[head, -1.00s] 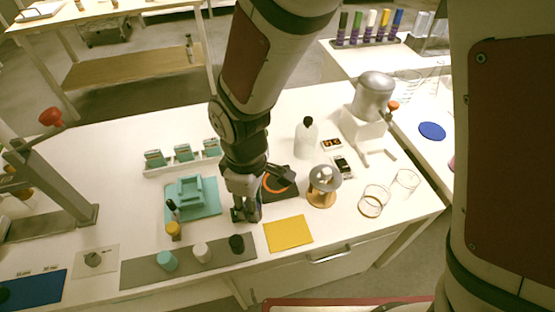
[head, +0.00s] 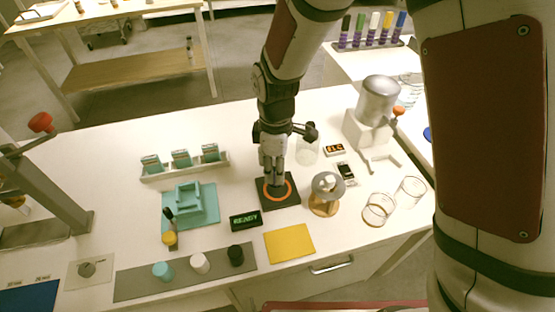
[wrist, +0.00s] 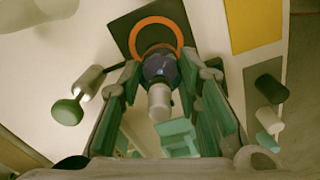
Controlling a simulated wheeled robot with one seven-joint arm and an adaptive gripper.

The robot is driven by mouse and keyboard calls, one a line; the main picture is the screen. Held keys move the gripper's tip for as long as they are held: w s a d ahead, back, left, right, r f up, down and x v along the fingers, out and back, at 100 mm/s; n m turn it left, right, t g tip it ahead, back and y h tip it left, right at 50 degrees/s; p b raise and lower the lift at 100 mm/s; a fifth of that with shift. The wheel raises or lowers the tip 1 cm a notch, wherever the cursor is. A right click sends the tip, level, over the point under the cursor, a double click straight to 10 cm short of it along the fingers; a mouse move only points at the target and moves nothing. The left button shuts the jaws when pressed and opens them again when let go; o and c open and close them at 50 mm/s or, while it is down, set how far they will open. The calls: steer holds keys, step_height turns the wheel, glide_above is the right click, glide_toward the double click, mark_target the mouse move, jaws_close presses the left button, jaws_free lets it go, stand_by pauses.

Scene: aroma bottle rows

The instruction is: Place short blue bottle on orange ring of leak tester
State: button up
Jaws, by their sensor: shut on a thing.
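The orange ring (head: 290,190) lies on a dark square plate (head: 291,202) on the white table. It also shows at the top of the wrist view (wrist: 179,34). My gripper (head: 273,180) points down over the ring and is shut on a small bottle. In the wrist view the bottle (wrist: 159,68) has a dark bluish body and a pale grey cap, and sits between the fingers of my gripper (wrist: 160,75). Its far end overlaps the ring's near edge in that view. I cannot tell whether it touches the plate. In the head view the fingers hide the bottle.
A black READY display (head: 246,221) stands left of the plate, a round wooden-based stand (head: 325,208) to its right. A yellow sheet (head: 290,244) lies in front. A clear bottle (head: 307,152) is behind. A teal holder (head: 190,203) and a grey strip with caps (head: 185,278) are left.

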steer(key=shift+w+d, duration=0.15)
steer(key=shift+w, duration=0.1)
steer(key=shift+f, duration=1.8)
steer(key=shift+f, duration=0.1)
steer(key=o, duration=1.2)
step_height(320, 180, up, 12)
steer(key=shift+r, duration=0.15)
steer(key=shift+d, duration=0.1)
